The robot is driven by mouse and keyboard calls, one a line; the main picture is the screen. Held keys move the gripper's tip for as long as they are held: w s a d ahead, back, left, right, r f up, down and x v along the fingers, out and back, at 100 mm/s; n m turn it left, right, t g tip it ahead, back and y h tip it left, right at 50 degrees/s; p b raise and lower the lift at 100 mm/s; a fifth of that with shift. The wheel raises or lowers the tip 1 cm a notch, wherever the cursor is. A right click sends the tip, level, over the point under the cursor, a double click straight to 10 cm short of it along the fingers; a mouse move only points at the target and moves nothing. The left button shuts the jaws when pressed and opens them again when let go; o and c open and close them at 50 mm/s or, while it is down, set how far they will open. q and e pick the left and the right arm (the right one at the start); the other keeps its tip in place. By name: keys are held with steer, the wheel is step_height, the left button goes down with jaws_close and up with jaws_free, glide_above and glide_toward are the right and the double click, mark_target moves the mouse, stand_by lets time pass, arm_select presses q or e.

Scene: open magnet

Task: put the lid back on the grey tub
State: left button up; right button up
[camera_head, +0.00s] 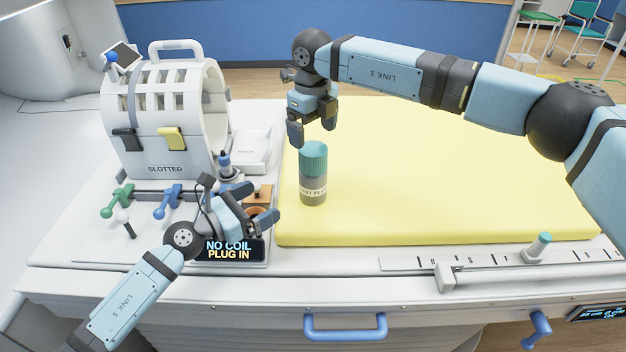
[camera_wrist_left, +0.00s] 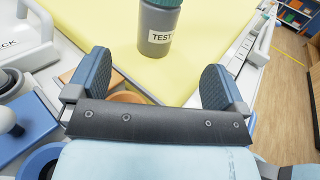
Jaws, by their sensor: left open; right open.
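The grey tub (camera_head: 313,190), a cylinder with a white label, stands upright on the yellow mat near its left edge. The ribbed teal lid (camera_head: 314,159) is on top of the tub; I cannot tell how tightly it sits. In the left wrist view the grey tub (camera_wrist_left: 156,46) stands beyond my fingers, with a strip of the teal lid at the top edge. My right gripper (camera_head: 312,130) is open, pointing down just above or behind the lid, apparently empty. My left gripper (camera_head: 258,203) is open and empty, left of the tub and apart from it.
The yellow mat (camera_head: 450,165) is clear right of the tub. A white slotted coil (camera_head: 165,115) stands at the left. Green and blue levers (camera_head: 168,200), a small orange-brown block (camera_head: 258,193) and a "NO COIL" display (camera_head: 230,250) lie around my left gripper.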

mark_target(302, 180)
arm_select(q)
steer(key=x, duration=1.3)
steer(key=shift+w+d+f, duration=0.1)
steer(key=shift+w+d, duration=0.1)
steer(key=shift+d, duration=0.1)
steer(key=c, duration=1.7)
steer(key=shift+c, duration=0.6)
arm_select(e)
steer(key=n, duration=1.1)
steer(key=shift+n, duration=0.3)
steer(key=n, duration=1.1)
steer(key=shift+f, duration=3.95)
